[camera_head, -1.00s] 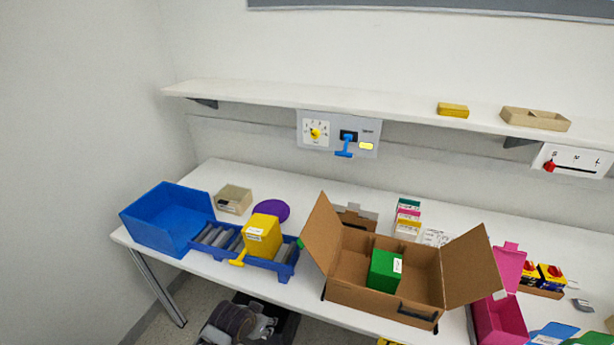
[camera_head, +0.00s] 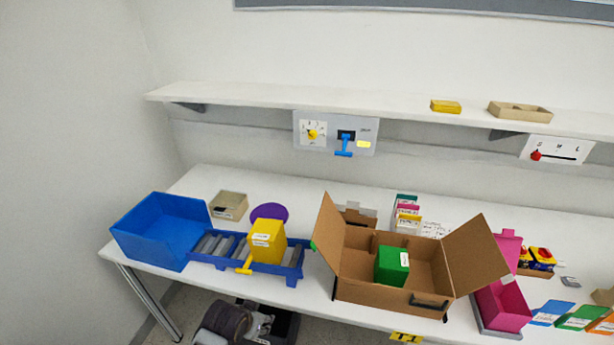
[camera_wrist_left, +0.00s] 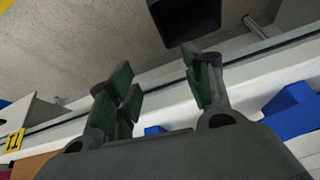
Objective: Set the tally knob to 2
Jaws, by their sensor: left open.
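The yellow knob (camera_head: 312,134) sits on a white dial with small marks, at the left of a grey panel (camera_head: 329,148) under the shelf. Its pointer is too small to read against the marks. My left gripper (camera_head: 262,325) is low in the head view, below the table's front edge and far from the panel. In the left wrist view its two green-padded fingers (camera_wrist_left: 165,88) are apart with nothing between them. My right gripper is out of view.
The panel also has a blue lever (camera_head: 344,146). The shelf (camera_head: 300,100) overhangs it. Below, the table holds a blue bin (camera_head: 160,232), a blue rack with a yellow box (camera_head: 267,240), and an open carton (camera_head: 385,293). The wall around the panel is clear.

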